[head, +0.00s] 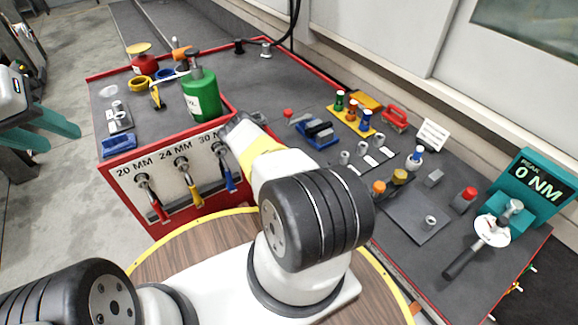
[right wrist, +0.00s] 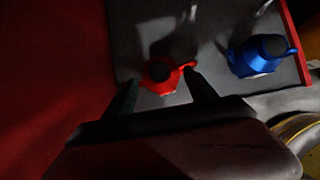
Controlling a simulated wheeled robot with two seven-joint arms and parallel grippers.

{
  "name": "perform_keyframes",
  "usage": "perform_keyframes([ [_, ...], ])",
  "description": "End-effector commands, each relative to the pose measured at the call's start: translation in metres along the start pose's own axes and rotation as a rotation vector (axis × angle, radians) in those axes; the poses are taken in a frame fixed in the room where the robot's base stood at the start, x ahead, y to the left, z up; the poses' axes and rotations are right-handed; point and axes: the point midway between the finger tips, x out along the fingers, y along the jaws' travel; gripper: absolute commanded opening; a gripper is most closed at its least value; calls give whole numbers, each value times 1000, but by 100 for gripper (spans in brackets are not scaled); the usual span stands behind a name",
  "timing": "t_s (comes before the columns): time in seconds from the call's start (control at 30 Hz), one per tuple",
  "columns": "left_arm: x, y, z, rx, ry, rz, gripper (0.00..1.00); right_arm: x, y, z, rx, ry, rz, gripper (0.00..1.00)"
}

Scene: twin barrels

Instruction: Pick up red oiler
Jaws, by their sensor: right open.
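The red oiler (right wrist: 168,78) stands on a grey surface in the right wrist view, with a short spout to its right. My right gripper (right wrist: 158,82) is open, with one dark finger on each side of the oiler's near part. I cannot tell whether the fingers touch it. In the head view, my right arm reaches forward over the bench and hides its gripper; I cannot make out the red oiler there. My left gripper (head: 48,128) is at the far left, with its teal fingers apart and empty, away from the bench.
A blue oiler (right wrist: 262,54) stands right of the red one, and a red wall (right wrist: 50,70) is close on the left. A green bottle (head: 201,95) stands on the red-edged cabinet. A torque wrench (head: 480,240) lies at the right of the bench.

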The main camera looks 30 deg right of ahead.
Motion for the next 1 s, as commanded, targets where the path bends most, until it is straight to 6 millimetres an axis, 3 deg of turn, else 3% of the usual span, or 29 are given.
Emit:
perform_keyframes([
  [0.2, 0, 0, 0, 0, 0, 0, 36, 27, 1, 1, 1, 1, 0, 65],
  [0.57, 0, 0, 0, 0, 0, 0, 36, 33, 2, 1, 0, 1, 0, 63],
  [0.87, 0, 0, 0, 0, 0, 0, 36, 33, 2, 1, 0, 1, 0, 4],
  [0.9, 0, 0, 0, 0, 0, 0, 36, 33, 2, 1, 0, 1, 0, 0],
  [1.0, 0, 0, 0, 0, 0, 0, 36, 33, 1, 1, 0, 1, 0, 0],
])
